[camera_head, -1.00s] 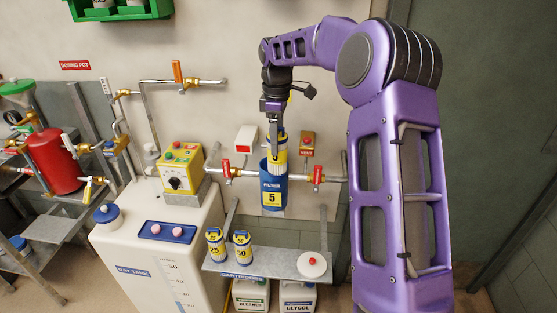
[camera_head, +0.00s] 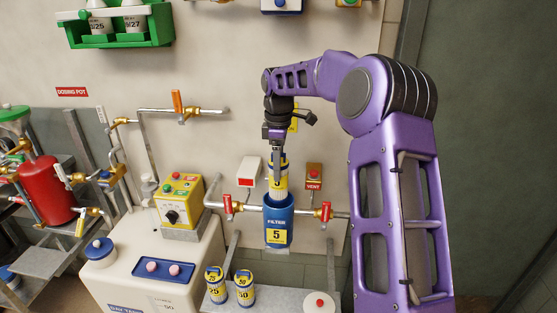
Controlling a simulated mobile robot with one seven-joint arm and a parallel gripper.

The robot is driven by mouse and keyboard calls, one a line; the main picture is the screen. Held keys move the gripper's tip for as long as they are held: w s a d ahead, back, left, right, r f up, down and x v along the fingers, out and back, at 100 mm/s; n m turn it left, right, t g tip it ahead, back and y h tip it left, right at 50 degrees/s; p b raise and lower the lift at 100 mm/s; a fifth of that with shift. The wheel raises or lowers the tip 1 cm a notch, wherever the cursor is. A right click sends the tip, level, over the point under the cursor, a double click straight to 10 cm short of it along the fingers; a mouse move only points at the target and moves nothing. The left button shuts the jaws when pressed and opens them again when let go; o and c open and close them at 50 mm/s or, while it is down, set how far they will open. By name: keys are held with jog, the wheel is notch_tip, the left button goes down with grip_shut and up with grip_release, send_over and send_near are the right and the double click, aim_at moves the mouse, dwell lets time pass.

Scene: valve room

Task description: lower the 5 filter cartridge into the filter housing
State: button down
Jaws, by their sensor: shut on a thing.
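The blue filter housing (camera_head: 279,225) hangs on the wall pipe, labelled "FILTER" and "5". The filter cartridge (camera_head: 280,183), white and yellow with a blue band and a "5", stands upright above the housing's open top. Its lower end appears to be at or inside the mouth; how deep is hidden by the front wall. My gripper (camera_head: 277,155) points down and is shut on the cartridge's top.
Red-handled valves (camera_head: 326,211) flank the housing on the pipe, with a red vent box (camera_head: 314,177) close behind at right. Below, a shelf (camera_head: 275,298) holds the 25 cartridge (camera_head: 214,286), the 50 cartridge (camera_head: 244,288) and a round white lid (camera_head: 319,303).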

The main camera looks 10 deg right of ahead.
jog(key=shift+f+b, duration=2.9)
jog(key=shift+f, duration=3.65)
jog(key=shift+s+d+f+b, duration=0.1)
jog(key=shift+s+f+b, duration=0.1)
jog(key=shift+f+b, duration=0.45)
jog(key=shift+s+d+f+b, duration=0.1)
jog(key=shift+s+f+b, duration=0.1)
jog(key=shift+f, duration=0.85)
grip_release()
jog(key=shift+f, duration=0.1)
jog(key=shift+t, duration=0.3)
jog(key=r+p, duration=0.1)
jog(key=r, duration=0.6)
jog(key=r+p, duration=0.1)
jog(key=r, duration=0.6)
jog(key=r+p, duration=0.1)
jog(key=r, duration=0.6)
jog(key=shift+a+r, duration=0.2)
jog(key=shift+a, duration=0.05)
jog(key=shift+p, duration=0.3)
